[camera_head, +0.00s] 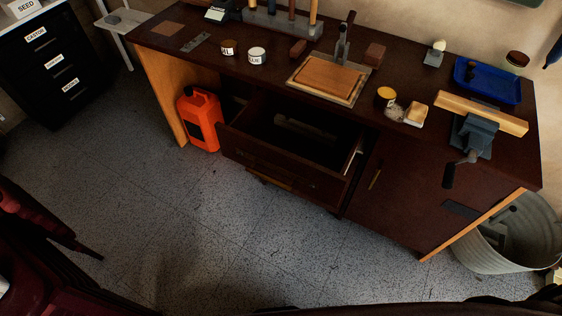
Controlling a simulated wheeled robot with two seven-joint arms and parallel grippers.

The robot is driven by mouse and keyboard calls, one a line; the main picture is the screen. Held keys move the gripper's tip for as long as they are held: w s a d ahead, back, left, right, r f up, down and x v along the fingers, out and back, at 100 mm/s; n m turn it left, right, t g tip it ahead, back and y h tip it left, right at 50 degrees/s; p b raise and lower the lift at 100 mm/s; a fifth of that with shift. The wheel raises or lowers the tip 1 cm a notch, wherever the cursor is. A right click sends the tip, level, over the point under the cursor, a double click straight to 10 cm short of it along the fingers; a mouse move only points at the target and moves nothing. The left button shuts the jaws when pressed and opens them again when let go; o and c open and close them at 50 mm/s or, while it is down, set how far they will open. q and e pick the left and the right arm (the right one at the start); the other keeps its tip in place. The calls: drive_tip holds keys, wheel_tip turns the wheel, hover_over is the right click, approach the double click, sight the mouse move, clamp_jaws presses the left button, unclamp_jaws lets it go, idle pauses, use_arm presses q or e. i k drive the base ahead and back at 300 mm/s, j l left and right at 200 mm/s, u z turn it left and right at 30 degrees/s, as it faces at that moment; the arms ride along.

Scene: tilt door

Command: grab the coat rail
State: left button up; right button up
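I cannot make out a coat rail anywhere in the head view. Neither of my grippers can be recognised in it. Dark reddish shapes run along the lower left and bottom edges; I cannot tell what they are.
A dark workbench (231,64) with an open drawer (272,178) spans the back. A vise (474,137) clamps a wooden board (482,113). An orange jerrycan (203,121) stands below, a metal tub (521,236) at right, a black cabinet (50,75) at left. The middle floor is clear.

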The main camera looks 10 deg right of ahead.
sight(305, 130)
drive_tip(key=i+j+z, duration=0.15)
drive_tip(key=z, duration=0.3)
drive_tip(key=i+j+z, duration=0.2)
drive_tip(key=z, duration=0.25)
